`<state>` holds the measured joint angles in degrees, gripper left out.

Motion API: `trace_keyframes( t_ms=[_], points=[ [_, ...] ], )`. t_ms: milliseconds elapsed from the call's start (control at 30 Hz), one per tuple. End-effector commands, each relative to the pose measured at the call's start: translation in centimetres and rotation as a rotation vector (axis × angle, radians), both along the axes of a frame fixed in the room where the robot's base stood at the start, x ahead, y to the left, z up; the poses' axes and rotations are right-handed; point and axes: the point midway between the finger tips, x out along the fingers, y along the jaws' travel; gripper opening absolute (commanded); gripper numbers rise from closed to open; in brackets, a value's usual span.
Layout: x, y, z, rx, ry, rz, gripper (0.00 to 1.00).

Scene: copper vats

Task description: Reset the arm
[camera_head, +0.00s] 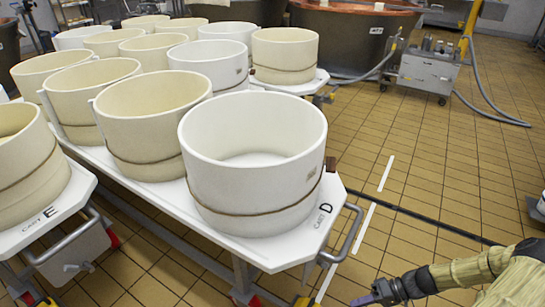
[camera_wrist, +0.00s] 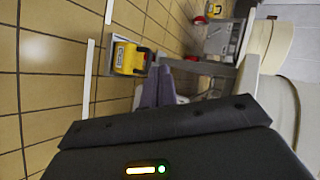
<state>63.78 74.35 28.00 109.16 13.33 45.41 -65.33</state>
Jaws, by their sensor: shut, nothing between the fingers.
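My arm reaches in from the lower right of the head view. My gripper (camera_head: 368,299) is low over the tiled floor, to the right of the cart marked D. In the wrist view its two purple-grey fingers (camera_wrist: 152,88) lie side by side, shut, with nothing between them. The gripper is apart from the cart and the moulds.
A white cart (camera_head: 335,205) marked "CAST D" carries cream and white round moulds; a large white mould (camera_head: 255,165) stands at its near end. Another cart (camera_head: 85,185) marked E is left. A steel machine (camera_head: 428,72) stands behind. Tiled floor (camera_head: 440,165) on the right is mostly clear.

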Motion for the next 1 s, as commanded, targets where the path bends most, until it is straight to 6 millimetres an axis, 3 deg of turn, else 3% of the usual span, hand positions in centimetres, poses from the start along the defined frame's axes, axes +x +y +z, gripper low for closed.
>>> trace_keyframes(
  t_ms=[467,1000],
  points=[
    [0.2,2.0,8.6,-0.525,0.173,0.119,0.00],
    [-0.2,6.9,20.4,-0.944,0.013,-0.049,0.00]
  ],
)
